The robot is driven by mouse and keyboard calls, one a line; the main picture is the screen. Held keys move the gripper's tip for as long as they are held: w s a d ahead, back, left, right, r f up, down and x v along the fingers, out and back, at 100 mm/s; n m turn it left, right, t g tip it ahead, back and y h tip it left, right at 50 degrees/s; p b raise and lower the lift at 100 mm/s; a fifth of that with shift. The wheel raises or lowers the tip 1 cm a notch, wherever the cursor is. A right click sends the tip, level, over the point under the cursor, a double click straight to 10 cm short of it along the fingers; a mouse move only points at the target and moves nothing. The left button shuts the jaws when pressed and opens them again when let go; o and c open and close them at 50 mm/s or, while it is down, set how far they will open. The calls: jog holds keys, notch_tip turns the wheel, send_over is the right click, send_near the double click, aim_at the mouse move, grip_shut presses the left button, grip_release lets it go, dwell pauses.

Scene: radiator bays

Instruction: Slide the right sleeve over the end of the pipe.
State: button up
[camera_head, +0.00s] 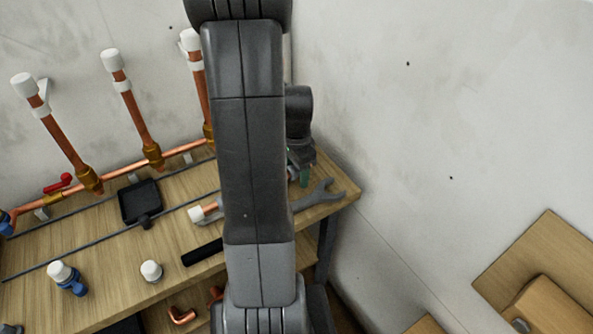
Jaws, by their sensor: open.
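Three copper pipes stand against the back wall, the left one (62,133), the middle one (133,105) and the right one (200,88). Each has a white piece at its top end, and my arm partly covers the right pipe. A short copper piece with a white end (203,212) lies on the bench beside my arm. A small white piece (151,270) and a white-and-blue piece (67,277) are near the front edge. I cannot tell which is the right sleeve. My gripper (301,163) is partly hidden behind my arm, low over the bench's right end, beside something green; its grasp area is hidden.
The wooden bench (105,250) holds a black tray (140,201), a grey wrench (322,195) and a black bar (202,252). A horizontal copper pipe with a red valve handle (58,183) runs along the back. Wooden boards (535,265) are at lower right.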

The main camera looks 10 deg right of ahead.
jog(key=shift+c, duration=0.2)
jog(key=c, duration=0.8)
jog(key=shift+a, duration=0.1)
jog(key=shift+s+a, duration=0.2)
jog(key=shift+a, duration=0.35)
jog(key=shift+s+a, duration=0.2)
jog(key=shift+a, duration=0.35)
jog(key=o, duration=0.8)
jog(key=shift+o, duration=0.2)
jog(key=shift+r, duration=0.1)
